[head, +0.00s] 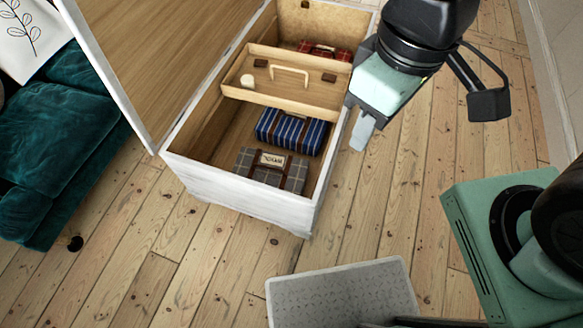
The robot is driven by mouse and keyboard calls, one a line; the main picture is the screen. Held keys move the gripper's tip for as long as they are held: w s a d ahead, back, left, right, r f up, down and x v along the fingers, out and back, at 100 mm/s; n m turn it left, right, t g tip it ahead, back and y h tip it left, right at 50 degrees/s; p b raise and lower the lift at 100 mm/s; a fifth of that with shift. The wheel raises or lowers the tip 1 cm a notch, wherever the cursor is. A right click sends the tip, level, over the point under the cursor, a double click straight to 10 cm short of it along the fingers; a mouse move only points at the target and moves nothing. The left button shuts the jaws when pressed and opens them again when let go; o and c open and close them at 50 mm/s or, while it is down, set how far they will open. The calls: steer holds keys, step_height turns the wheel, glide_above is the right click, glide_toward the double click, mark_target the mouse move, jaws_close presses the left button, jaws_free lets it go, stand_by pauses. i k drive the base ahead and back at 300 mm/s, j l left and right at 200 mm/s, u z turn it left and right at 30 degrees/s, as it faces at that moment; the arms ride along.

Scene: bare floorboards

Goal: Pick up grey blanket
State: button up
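A grey plaid folded blanket (247,163) with a dark strap and a pale label lies at the near end inside an open white wooden chest (235,195). A blue striped folded blanket (292,131) lies just behind it, and a red plaid one (325,50) lies at the far end, partly hidden by a wooden tray (290,95). My gripper (425,120) is above and to the right of the chest, apart from the grey blanket.
The chest's lid (165,60) stands raised on the left. The wooden tray with a handle sits across the chest's middle, with a small pale object (247,81) on it. A teal sofa (60,130) is at the left. Bare floorboards (400,200) lie right of the chest.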

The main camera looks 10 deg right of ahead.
mark_target(289, 173)
steer(key=i+j+z, duration=0.15)
steer(key=j+z, duration=0.8)
steer(key=j, duration=1.15)
steer(key=i, duration=0.05)
